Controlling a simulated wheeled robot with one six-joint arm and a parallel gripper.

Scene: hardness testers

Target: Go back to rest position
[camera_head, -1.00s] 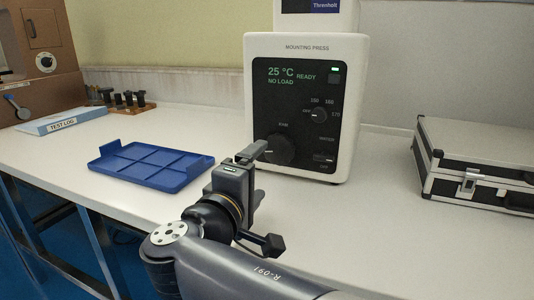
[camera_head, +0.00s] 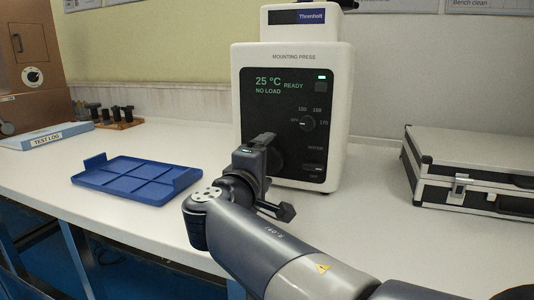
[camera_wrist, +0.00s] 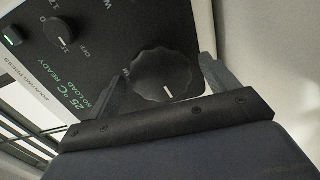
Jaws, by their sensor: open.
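My gripper (camera_head: 264,142) is in front of the black panel of the white mounting press (camera_head: 243,75). In the wrist view, my gripper (camera_wrist: 160,74) has its two fingers apart with nothing held between them. The large round dial (camera_wrist: 165,78) shows beyond the gap between the fingers. I cannot tell how far the fingertips are from the panel. In the head view my gripper and wrist hide most of this dial. The press display (camera_head: 279,86) reads 25 °C, READY, NO LOAD, with a green light lit.
A blue divided tray (camera_head: 135,178) lies on the white bench to the left. A test log binder (camera_head: 45,137) and a wooden rack with black pieces (camera_head: 118,124) are behind it. A silver-edged black case (camera_head: 470,170) stands at the right. Bench between press and case is clear.

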